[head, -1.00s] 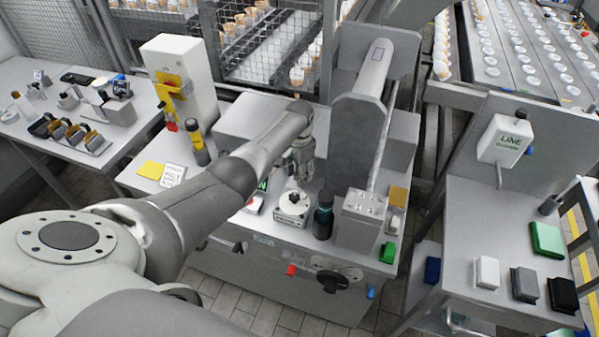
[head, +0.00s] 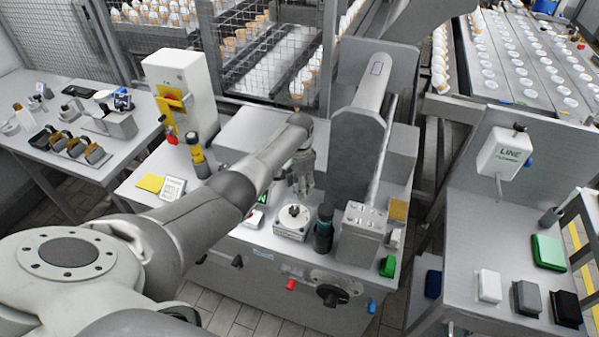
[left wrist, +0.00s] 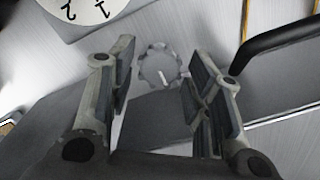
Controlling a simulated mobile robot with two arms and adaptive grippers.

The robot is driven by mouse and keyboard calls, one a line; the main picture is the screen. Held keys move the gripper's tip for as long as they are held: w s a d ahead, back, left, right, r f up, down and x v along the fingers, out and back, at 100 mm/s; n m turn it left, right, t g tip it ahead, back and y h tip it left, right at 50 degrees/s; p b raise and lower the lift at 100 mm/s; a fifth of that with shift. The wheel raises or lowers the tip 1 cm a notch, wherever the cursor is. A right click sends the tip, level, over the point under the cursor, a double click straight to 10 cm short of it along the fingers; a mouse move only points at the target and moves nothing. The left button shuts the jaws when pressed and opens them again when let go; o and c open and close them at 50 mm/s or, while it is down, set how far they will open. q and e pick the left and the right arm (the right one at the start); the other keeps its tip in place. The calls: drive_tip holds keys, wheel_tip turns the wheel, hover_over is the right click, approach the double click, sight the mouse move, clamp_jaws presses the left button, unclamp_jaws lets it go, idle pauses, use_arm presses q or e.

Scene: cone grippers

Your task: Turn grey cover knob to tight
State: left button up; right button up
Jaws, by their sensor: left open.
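A round grey knob (left wrist: 160,66) with a scalloped rim and a pale pointer mark shows in the left wrist view. It sits on a light grey surface. My left gripper (left wrist: 160,82) is open, with its two fingers to the left and right of the knob in that picture. The knob appears beyond the fingertips, and I cannot tell if they touch it. In the head view my left gripper (head: 303,185) points down over the central grey machine; I cannot make out this knob there. My right gripper is not in view.
A white dial (left wrist: 80,8) with dark marks and a black bar handle (left wrist: 280,42) lie near the gripper. In the head view a white round control (head: 292,217), a dark bottle-like part (head: 323,228) and a tall grey housing (head: 356,150) stand close by.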

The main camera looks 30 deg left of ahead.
use_arm(q)
wheel_tip(320, 180, up, 12)
drive_tip(key=shift+f, duration=0.2)
drive_tip(key=shift+f, duration=0.1)
idle(0.6)
